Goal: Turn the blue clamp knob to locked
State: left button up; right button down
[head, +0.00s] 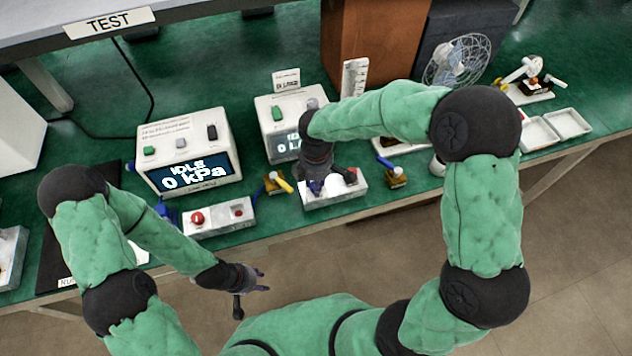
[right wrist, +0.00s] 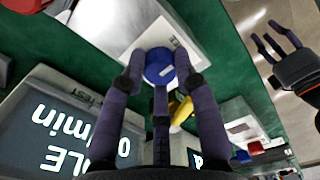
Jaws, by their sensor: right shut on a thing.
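The blue clamp knob (right wrist: 158,66) sits on a white base unit (right wrist: 179,36) in the right wrist view. My right gripper (right wrist: 160,78) reaches down onto it, with its fingers around the knob and shut on it. In the head view the right gripper (head: 318,184) is over the white base unit (head: 336,197) in front of the middle display box, and it mostly hides the knob. The knob's locked or unlocked marking is not readable. My left gripper (head: 262,281) is open and empty, in front of the table edge; it also shows in the right wrist view (right wrist: 278,46).
A display box (head: 187,158) reading IDLE 0 kPa stands left of the right gripper, with a red-button unit (head: 219,217) before it. A yellow-handled valve (head: 277,183) is close to the right gripper's left. A fan (head: 459,61) and white trays (head: 568,123) stand farther right.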

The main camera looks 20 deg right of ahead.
jog(key=m+p, duration=0.1)
jog(key=m, duration=0.7)
jog(key=shift+m, duration=0.3)
jog(key=m, duration=0.9)
jog(key=shift+b, duration=0.35)
jog(key=shift+s, duration=0.1)
jog(key=c, duration=0.9)
grip_release()
jog(key=shift+c, duration=0.2)
